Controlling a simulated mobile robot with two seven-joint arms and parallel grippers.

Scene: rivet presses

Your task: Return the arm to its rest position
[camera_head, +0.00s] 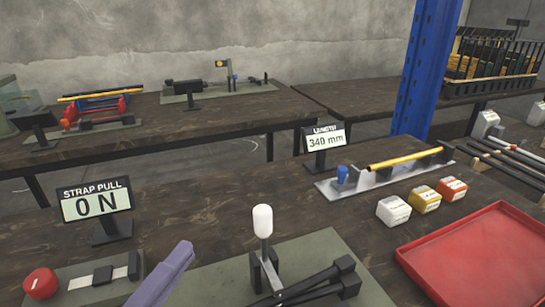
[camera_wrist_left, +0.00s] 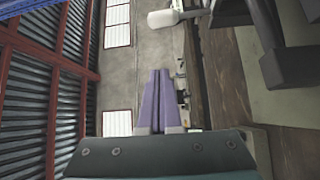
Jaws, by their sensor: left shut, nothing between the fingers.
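My left gripper (camera_head: 185,250) shows in the head view as purple fingers rising at the bottom, left of the middle. In the left wrist view its two purple fingers (camera_wrist_left: 158,75) lie side by side, shut with nothing between them. It is in front of the near bench, between the red knob (camera_head: 40,284) and the white-handled lever press (camera_head: 263,222). The white handle also shows in the left wrist view (camera_wrist_left: 163,19), ahead and to one side of the fingers, apart from them. The rest of my left arm is out of the head view. My right gripper is not in view.
The strap pull display (camera_head: 97,205) reads 0 N; the length display (camera_head: 325,139) reads 340 mm. A yellow rod (camera_head: 405,158) lies on a metal fixture. Small boxes (camera_head: 425,200) and a red tray (camera_head: 480,260) are at right. A blue post (camera_head: 425,70) stands behind.

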